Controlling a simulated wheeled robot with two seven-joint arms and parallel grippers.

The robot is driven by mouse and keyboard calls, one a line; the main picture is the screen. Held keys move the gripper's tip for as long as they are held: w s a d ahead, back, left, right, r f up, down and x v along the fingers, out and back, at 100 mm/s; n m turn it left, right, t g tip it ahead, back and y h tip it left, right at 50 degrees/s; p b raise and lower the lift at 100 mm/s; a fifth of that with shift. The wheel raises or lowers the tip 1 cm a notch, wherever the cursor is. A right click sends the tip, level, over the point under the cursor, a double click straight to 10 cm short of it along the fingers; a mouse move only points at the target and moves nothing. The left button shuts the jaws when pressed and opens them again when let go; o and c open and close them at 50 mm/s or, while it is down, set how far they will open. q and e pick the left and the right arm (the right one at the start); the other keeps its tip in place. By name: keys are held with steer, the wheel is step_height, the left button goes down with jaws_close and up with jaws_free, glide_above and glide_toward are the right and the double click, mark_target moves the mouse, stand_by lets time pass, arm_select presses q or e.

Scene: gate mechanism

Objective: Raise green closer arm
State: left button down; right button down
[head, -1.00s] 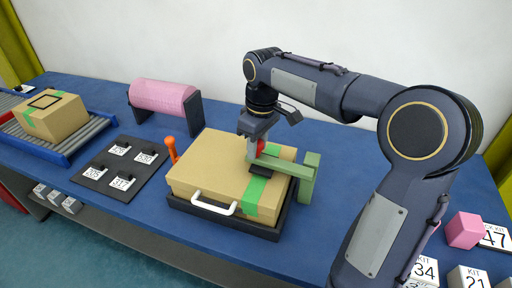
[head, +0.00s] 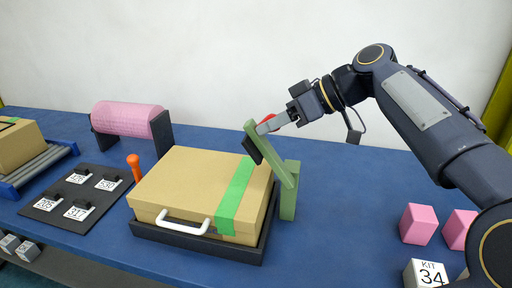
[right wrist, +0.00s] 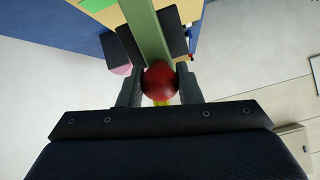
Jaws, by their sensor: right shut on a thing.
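The green closer arm (head: 270,150) is tilted up from the top of its green post (head: 288,195), its free end high and to the left. A black pad (head: 252,149) is on the underside of that end, apart from the box. My right gripper (head: 268,125) is shut on the red knob (head: 268,118) at the raised end. In the right wrist view the red knob (right wrist: 159,82) sits between the two fingers, with the green arm (right wrist: 146,35) beyond it. The cardboard box (head: 195,187) with green tape and a white handle lies in a black tray (head: 190,243). My left gripper is not in view.
An orange lever (head: 136,167) stands left of the box. A black board (head: 50,205) with numbered tags, a pink roll (head: 128,118) and a roller conveyor (head: 45,168) are further left. Pink cubes (head: 418,224) and a KIT 34 block (head: 425,274) are at the right.

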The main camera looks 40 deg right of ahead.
steer(key=s+d+f+t+y+b, duration=0.1)
steer(key=s+d+t+y+b, duration=0.4)
steer(key=b, duration=1)
steer(key=s+d+t, duration=0.1)
steer(key=s+d, duration=0.1)
steer(key=s, duration=0.1)
steer(key=shift+s+f+t+y+b, duration=0.2)
steer(key=shift+s+t+y+b, duration=0.1)
steer(key=shift+t+y+b, duration=0.1)
steer(key=shift+d, duration=0.15)
steer(key=c, duration=1)
jaws_free()
steer(key=shift+c, duration=0.2)
steer(key=shift+s+d, duration=0.1)
steer(key=p+v, duration=0.1)
steer(key=v, duration=0.6)
steer(key=shift+s+d, duration=0.2)
steer(key=shift+f, duration=0.15)
